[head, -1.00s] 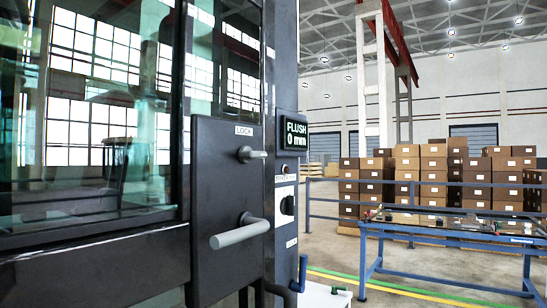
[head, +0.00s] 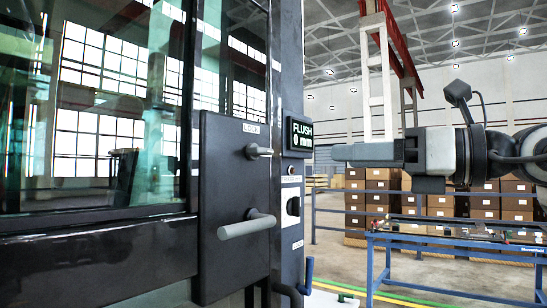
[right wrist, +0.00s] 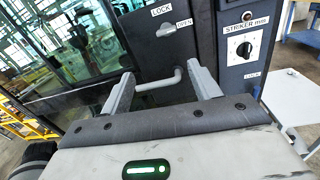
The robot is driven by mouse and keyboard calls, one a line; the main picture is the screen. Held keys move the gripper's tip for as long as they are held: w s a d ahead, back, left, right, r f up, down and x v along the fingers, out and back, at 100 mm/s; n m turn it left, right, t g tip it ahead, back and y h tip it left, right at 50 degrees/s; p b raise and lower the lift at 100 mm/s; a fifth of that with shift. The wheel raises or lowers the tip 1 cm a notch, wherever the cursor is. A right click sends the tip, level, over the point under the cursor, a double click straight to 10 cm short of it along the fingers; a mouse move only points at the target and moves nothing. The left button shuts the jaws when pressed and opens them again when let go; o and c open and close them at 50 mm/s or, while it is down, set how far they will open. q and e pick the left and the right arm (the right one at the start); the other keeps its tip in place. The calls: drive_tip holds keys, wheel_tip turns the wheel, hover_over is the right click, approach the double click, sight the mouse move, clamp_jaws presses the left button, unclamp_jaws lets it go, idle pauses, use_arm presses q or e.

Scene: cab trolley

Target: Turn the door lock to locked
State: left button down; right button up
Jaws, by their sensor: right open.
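The door lock (head: 259,151) is a small grey lever on the dark door panel, under a LOCK label. It lies about level, and in the right wrist view the lever (right wrist: 155,30) points toward the OPEN label (right wrist: 184,22). The larger door handle (head: 246,228) is below it and also shows in the right wrist view (right wrist: 172,78). My right gripper (head: 340,152) is to the right of the door panel, apart from the lock. Its two fingers (right wrist: 160,72) are spread and empty in the right wrist view. My left gripper is not in view.
A display (head: 299,134) reading FLUSH 0 mm sits on the post right of the lock. A striker knob (head: 293,206) is below it. A blue table (head: 455,243) and stacked boxes (head: 378,185) stand farther back at right.

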sight(267, 149)
drive_tip(key=shift+t+h, duration=0.4)
drive_tip(key=shift+t, duration=0.1)
drive_tip(key=p+x, duration=0.1)
drive_tip(key=x, duration=0.4)
drive_tip(key=r+p+x, duration=0.1)
drive_tip(key=p+x, duration=0.1)
drive_tip(key=x, duration=0.3)
drive_tip(key=p+x, duration=0.2)
drive_tip(key=x, duration=0.3)
drive_tip(key=shift+w+d+r, duration=0.2)
drive_tip(key=shift+r, duration=0.15)
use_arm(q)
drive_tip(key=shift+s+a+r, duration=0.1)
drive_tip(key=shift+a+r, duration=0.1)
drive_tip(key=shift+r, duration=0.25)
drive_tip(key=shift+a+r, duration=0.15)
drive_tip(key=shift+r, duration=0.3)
use_arm(e)
drive_tip(key=c, duration=1)
